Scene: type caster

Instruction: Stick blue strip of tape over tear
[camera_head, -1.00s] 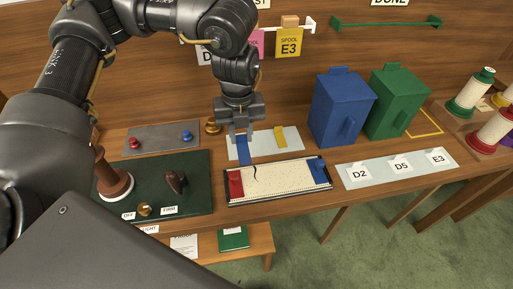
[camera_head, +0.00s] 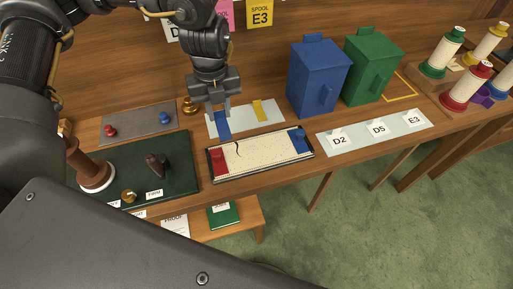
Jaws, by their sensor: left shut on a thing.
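My left gripper (camera_head: 218,110) is shut on a blue strip of tape (camera_head: 222,126), which hangs down below the fingers. The strip is in front of a pale sheet (camera_head: 240,121) with a yellow strip (camera_head: 258,110) on it. A cream printed strip lies in a dark-edged tray (camera_head: 268,156), with a red block (camera_head: 218,161) at its left end and a blue block (camera_head: 299,140) at its right. A dark tear (camera_head: 238,149) shows near the left end. The blue strip's lower end is just up-left of the tear; I cannot tell its height. My right gripper is not in view.
A blue bin (camera_head: 317,80) and a green bin (camera_head: 372,68) stand at the back right. A label board (camera_head: 360,139) lies before them. A green mat (camera_head: 178,185) with a dark-handled tool (camera_head: 156,165) is left. Spools (camera_head: 440,55) stand far right.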

